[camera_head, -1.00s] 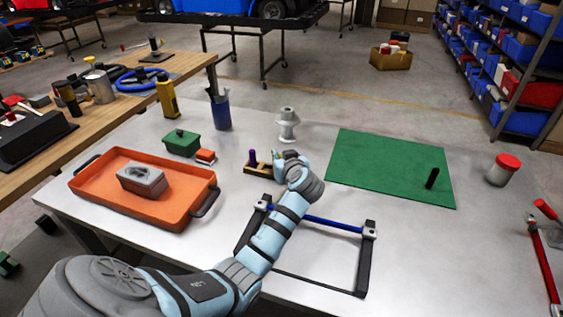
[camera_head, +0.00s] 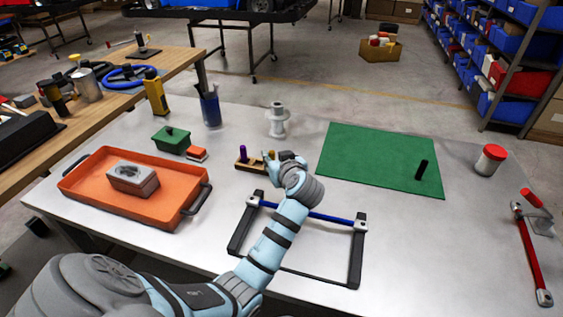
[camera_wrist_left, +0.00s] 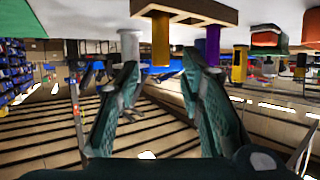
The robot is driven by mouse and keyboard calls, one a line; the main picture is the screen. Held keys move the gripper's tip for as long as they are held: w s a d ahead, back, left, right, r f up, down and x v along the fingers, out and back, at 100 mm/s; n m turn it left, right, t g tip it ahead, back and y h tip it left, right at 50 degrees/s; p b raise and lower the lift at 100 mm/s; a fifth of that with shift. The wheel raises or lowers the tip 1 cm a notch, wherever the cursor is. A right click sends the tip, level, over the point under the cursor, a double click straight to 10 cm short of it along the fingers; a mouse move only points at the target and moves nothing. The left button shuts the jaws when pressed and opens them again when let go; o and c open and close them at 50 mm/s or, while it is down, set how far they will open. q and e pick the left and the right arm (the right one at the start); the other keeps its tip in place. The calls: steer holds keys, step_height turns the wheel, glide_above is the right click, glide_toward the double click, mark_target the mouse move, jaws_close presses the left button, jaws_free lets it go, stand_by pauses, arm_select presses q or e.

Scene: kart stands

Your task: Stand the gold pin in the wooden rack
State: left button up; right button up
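The wooden rack (camera_head: 252,165) lies on the metal table and also shows upside down at the top of the left wrist view (camera_wrist_left: 190,8). The gold pin (camera_wrist_left: 161,40) appears to stand upright in it, apart from a purple pin (camera_wrist_left: 213,45); both pins also show in the head view, gold (camera_head: 270,155) and purple (camera_head: 243,153). My left gripper (camera_head: 283,156) is close to the rack's right end. Its fingers (camera_wrist_left: 160,64) are spread apart, with the gold pin just beyond and between the tips, and nothing is gripped. My right gripper is out of view.
A grey spool-shaped part (camera_head: 277,120) stands behind the rack. A black-and-blue frame (camera_head: 237,232) lies beneath my left arm. A green mat (camera_head: 360,155) with a black pin (camera_head: 421,170) is right; an orange tray (camera_head: 95,165) is left.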

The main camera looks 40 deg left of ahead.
arm_select(q)
steer(key=v, duration=0.7)
steer(key=shift+s+d+p, duration=0.15)
steer(key=shift+s+p, duration=0.05)
steer(key=shift+p, duration=0.1)
steer(key=shift+r, duration=0.1)
steer(key=shift+r, duration=0.15)
